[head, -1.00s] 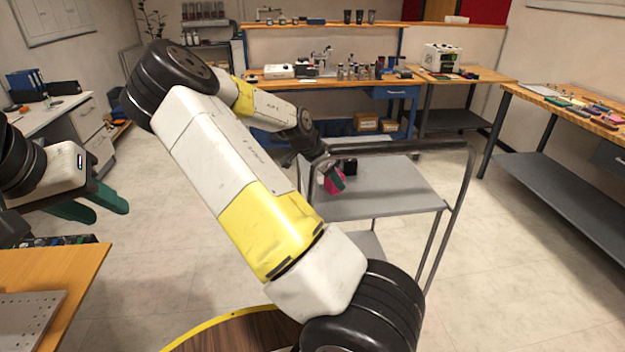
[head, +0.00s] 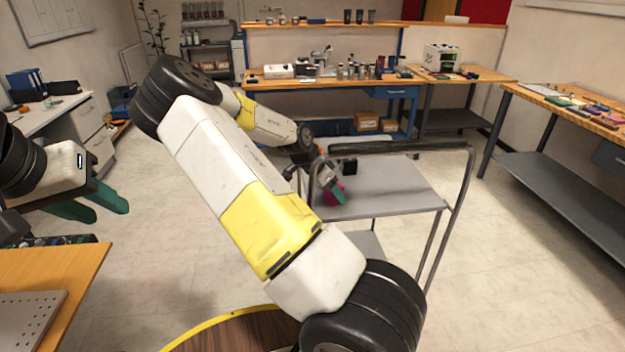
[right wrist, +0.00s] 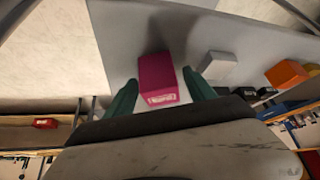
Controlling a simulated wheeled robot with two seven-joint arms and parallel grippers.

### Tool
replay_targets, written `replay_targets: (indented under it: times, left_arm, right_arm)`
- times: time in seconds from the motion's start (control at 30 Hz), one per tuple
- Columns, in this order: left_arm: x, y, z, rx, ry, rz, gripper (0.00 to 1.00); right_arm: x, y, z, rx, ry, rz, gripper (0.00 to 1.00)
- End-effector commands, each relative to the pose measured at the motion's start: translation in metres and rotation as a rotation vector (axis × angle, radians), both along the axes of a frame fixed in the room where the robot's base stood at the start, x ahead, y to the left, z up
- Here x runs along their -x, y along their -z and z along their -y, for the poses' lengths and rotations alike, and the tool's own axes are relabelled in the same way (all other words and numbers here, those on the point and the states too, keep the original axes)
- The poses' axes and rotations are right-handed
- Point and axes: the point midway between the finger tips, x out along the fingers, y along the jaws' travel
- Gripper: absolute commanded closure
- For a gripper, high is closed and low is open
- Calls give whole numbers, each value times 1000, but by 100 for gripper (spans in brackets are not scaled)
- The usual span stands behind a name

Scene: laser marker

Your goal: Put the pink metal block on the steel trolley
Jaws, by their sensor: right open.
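The pink metal block (right wrist: 158,78) shows in the right wrist view on the grey top of the steel trolley (right wrist: 115,40). My right gripper (right wrist: 160,92) is open, with one green finger on each side of the block's near end. In the head view the block (head: 334,187) is mostly hidden behind my right gripper (head: 334,195), near the left end of the trolley top (head: 395,190). My left gripper (head: 110,211) is at the left of the head view, open and empty, away from the trolley.
In the right wrist view a light grey block (right wrist: 217,66) and an orange block (right wrist: 286,74) lie to the right. The trolley's handle rail (head: 460,190) rises at its right. The right half of the top is clear.

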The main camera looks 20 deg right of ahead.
Motion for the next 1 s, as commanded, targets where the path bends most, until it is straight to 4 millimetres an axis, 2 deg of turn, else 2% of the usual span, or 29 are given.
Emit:
replay_targets:
  times: [0.13, 0.27, 0.5, 0.7, 1.0]
  left_arm:
    - [0, 0, 0, 0, 0, 0, 64]
    - [0, 0, 0, 0, 0, 0, 64]
    - [0, 0, 0, 0, 0, 0, 64]
    - [0, 0, 0, 0, 0, 0, 64]
    - [0, 0, 0, 0, 0, 0, 64]
  right_arm:
    - [0, -4, -1, 0, -1, 1, 37]
    - [0, -19, -11, 0, -4, 2, 37]
    - [5, -63, -38, 0, -4, 3, 37]
    - [8, -92, -55, 0, -2, 1, 37]
    - [10, -105, -62, 0, 1, -2, 37]
